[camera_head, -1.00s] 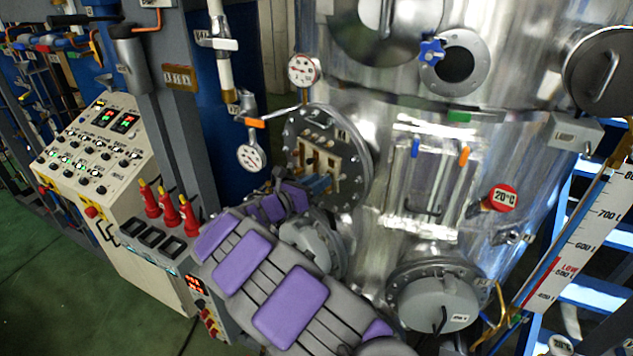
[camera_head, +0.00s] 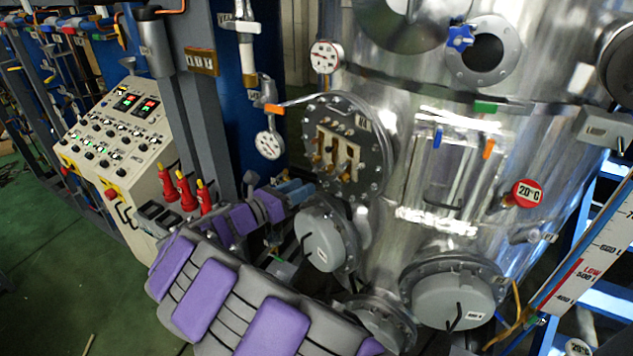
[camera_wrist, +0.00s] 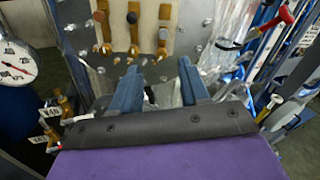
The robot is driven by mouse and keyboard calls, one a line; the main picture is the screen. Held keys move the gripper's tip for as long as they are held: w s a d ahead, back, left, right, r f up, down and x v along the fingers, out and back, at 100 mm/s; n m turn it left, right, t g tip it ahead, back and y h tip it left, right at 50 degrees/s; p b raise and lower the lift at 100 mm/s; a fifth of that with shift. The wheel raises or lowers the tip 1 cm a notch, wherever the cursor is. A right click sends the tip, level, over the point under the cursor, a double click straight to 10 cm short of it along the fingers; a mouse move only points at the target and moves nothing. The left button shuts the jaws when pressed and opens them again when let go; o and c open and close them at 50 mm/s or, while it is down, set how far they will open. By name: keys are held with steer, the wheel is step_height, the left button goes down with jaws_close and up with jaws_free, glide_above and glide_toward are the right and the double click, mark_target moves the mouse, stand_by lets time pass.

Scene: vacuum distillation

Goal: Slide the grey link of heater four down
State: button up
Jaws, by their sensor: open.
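A round metal flange (camera_head: 376,120) on the tank carries a cream terminal plate (camera_head: 325,131). I cannot tell for sure which link is the grey one, nor read the heater's number. My gripper (camera_wrist: 160,84) has blue fingers, open and empty, just below the plate and apart from the links. In the head view, my gripper (camera_head: 292,188) is at the plate's lower left.
A grey round cover (camera_head: 325,240) sits below the flange, and another (camera_head: 455,298) to its right. Pressure gauges (camera_head: 326,57) (camera_head: 269,144) hang at left. A control panel (camera_head: 115,130) and red-handled switches (camera_head: 187,190) stand further left.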

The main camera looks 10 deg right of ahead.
steer(key=shift+v, duration=2.7)
steer(key=shift+s, duration=0.1)
steer(key=s+d+f+m+g+b, duration=0.1)
steer(key=s+d+m+g+b, duration=0.25)
steer(key=d, duration=0.45)
steer(key=s+d+f+m+g+b, duration=0.1)
steer(key=s+d+m+g+b, duration=0.15)
steer(key=s+d+m, duration=0.4)
steer(key=s+d+f+m+g+y+b, duration=0.4)
steer(key=s+d+f+m+g+b, duration=0.15)
steer(key=s+d, duration=0.5)
steer(key=s+a+f+m+y+b, duration=0.4)
steer(key=s+f+m+y+b, duration=0.1)
steer(key=s+f, duration=0.4)
steer(key=s+a+f+m+y+b, duration=0.5)
steer(key=s+f, duration=0.4)
steer(key=s, duration=0.4)
steer(key=shift+a+m+y, duration=0.15)
steer(key=shift+m+y, duration=0.35)
steer(key=shift+m, duration=0.65)
